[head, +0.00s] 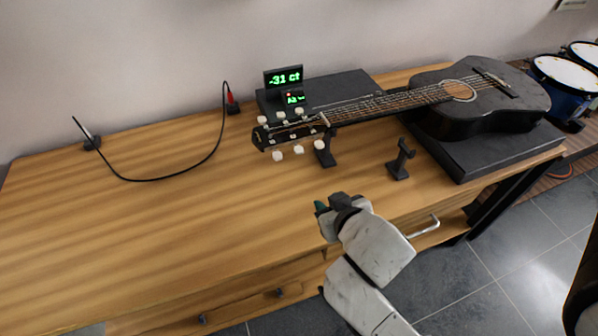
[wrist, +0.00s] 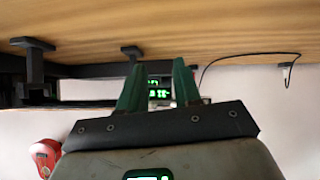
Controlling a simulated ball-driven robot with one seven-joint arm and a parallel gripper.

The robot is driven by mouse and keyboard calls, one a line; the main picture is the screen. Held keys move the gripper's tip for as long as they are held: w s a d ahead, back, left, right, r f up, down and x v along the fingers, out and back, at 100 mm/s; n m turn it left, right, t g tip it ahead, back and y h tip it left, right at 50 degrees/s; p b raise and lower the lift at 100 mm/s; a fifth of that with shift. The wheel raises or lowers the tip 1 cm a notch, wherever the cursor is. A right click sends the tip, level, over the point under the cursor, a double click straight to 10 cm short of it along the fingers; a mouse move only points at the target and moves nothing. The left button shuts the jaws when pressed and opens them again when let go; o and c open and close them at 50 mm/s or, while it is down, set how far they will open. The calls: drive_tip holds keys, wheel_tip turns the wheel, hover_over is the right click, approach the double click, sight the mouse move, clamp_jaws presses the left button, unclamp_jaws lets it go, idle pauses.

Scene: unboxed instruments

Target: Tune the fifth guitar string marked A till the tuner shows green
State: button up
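A black guitar (head: 460,120) lies across the table, body at the right and headstock (head: 270,137) at the left. White tuning pegs (head: 298,149) stick out on both sides of the headstock; their letter marks are too small to read. The tuner (head: 284,78) behind the headstock shows "-31 ct" in green, and a smaller screen (head: 296,99) below seems to read A2. My gripper (head: 322,208) is in front of the headstock, apart from the pegs, near the table's front edge. In the wrist view its green fingers (wrist: 159,68) are spread and empty, with a lit display (wrist: 158,92) beyond them.
A black stand (head: 325,152) is under the neck, and another black stand (head: 400,160) is to its right. Dark flat boxes (head: 480,155) lie beneath the guitar. A black cable (head: 160,178) loops at the left. The wooden table's (head: 110,240) left front is clear.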

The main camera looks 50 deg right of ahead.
sight(301, 153)
drive_tip(key=t+h+b, duration=0.1)
drive_tip(key=b, duration=0.1)
drive_tip(key=w+t+h+b, duration=0.1)
drive_tip(key=b, duration=0.1)
drive_tip(key=m+t+b, duration=0.1)
drive_tip(key=b, duration=0.1)
drive_tip(key=shift+w+d+r+t+h+b, duration=0.3)
drive_tip(key=shift+w+d+h+b, duration=0.05)
drive_tip(key=shift+w+d+h, duration=0.05)
drive_tip(key=w+d+r+t, duration=0.1)
drive_tip(key=w, duration=0.2)
drive_tip(key=w+d+r+t, duration=0.1)
drive_tip(key=w+d, duration=0.1)
drive_tip(key=w, duration=0.1)
drive_tip(key=w+d+r+t+h+b, duration=0.1)
drive_tip(key=w, duration=0.2)
drive_tip(key=shift+w+d+r, duration=0.1)
drive_tip(key=shift+w+d, duration=0.15)
drive_tip(key=shift+w, duration=0.05)
drive_tip(key=shift+c, duration=0.4)
clamp_jaws()
